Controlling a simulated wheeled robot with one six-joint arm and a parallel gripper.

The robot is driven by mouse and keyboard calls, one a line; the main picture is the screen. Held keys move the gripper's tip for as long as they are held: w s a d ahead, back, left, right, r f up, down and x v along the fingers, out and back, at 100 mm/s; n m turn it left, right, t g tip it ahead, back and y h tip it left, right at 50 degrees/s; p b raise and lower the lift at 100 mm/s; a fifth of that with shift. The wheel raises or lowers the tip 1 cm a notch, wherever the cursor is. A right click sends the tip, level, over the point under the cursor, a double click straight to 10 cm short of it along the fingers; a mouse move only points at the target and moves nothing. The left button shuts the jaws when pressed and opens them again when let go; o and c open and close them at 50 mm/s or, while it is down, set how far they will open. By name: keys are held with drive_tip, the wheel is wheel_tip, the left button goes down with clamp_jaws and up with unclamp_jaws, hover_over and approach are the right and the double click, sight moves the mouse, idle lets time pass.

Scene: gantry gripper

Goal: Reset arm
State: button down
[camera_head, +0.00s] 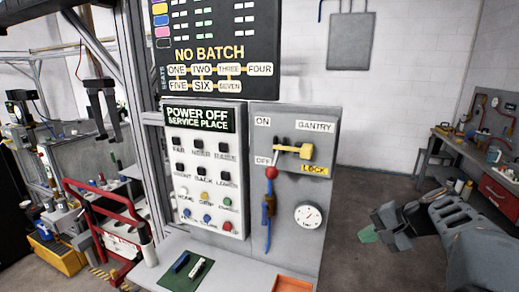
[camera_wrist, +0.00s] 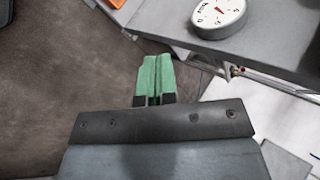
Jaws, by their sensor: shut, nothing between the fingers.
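My gripper (camera_head: 371,235) is at the lower right in the head view, to the right of the control panel and apart from it. In the wrist view my gripper (camera_wrist: 154,72) shows its two green fingertips together, with nothing between them. The gauge also shows in the wrist view (camera_wrist: 218,14), beyond my fingers and to the right.
A white button panel (camera_head: 208,170) reads "POWER OFF". Below it a shelf (camera_head: 232,268) holds a green mat (camera_head: 186,277) and an orange tray (camera_head: 292,284). A workbench (camera_head: 470,165) stands at the far right. Grey floor (camera_head: 365,185) is open between panel and bench.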

drive_tip(key=s+a+f+n+g+h, duration=0.1)
drive_tip(key=s+a+f+n+h, duration=0.6)
drive_tip(key=s+a, duration=0.4)
drive_tip(key=shift+s+f+n, duration=0.65)
drive_tip(key=shift+s+n, duration=0.35)
drive_tip(key=shift+n, duration=0.1)
